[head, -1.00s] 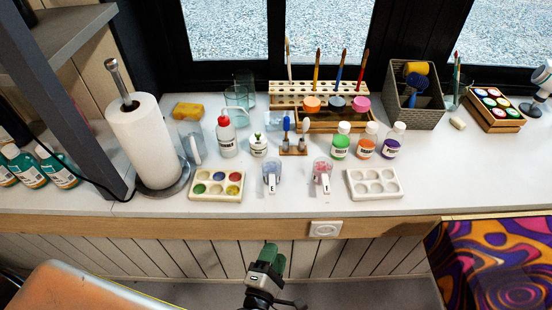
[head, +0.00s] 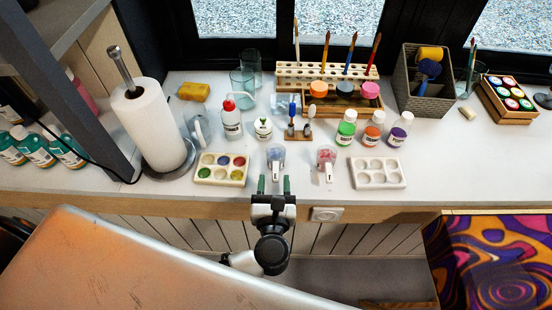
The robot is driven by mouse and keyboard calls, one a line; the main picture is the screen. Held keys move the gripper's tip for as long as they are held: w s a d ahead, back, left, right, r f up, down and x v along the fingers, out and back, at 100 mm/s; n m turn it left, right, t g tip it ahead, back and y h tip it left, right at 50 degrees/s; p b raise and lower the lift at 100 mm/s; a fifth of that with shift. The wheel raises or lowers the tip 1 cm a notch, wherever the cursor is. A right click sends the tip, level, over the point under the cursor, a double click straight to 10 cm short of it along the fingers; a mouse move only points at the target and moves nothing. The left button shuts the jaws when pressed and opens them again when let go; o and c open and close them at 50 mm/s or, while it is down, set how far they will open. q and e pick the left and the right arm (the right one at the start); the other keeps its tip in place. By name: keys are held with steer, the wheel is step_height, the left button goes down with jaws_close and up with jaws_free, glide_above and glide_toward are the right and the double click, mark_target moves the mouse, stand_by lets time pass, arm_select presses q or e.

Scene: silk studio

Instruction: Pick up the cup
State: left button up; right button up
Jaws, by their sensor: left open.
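A small clear cup with bluish contents (head: 276,152) stands upright on the white counter (head: 440,185), its handle toward me. A similar cup with reddish contents (head: 326,156) stands to its right. My left gripper (head: 274,185) is open and empty at the counter's front edge, its two green-tipped fingers apart and pointing at the bluish cup. The cup lies just beyond the fingertips, not between them. A larger clear cup (head: 200,129) stands by the paper towel roll. My right gripper is not in view.
A paint palette (head: 221,169) lies left of the small cups, an empty white palette (head: 377,173) to the right. Behind are a small brush stand (head: 299,131), a white red-capped bottle (head: 231,121) and paint bottles (head: 371,133). A paper towel roll (head: 149,128) stands left.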

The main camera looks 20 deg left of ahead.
mark_target(276, 161)
arm_select(q)
steer(key=x, duration=0.2)
steer(key=p+x, duration=0.1)
steer(key=shift+w+r, duration=0.25)
steer(key=shift+w, duration=0.15)
steer(key=shift+w+f, duration=0.15)
steer(key=shift+w, duration=0.1)
steer(key=shift+c, duration=0.5)
jaws_close()
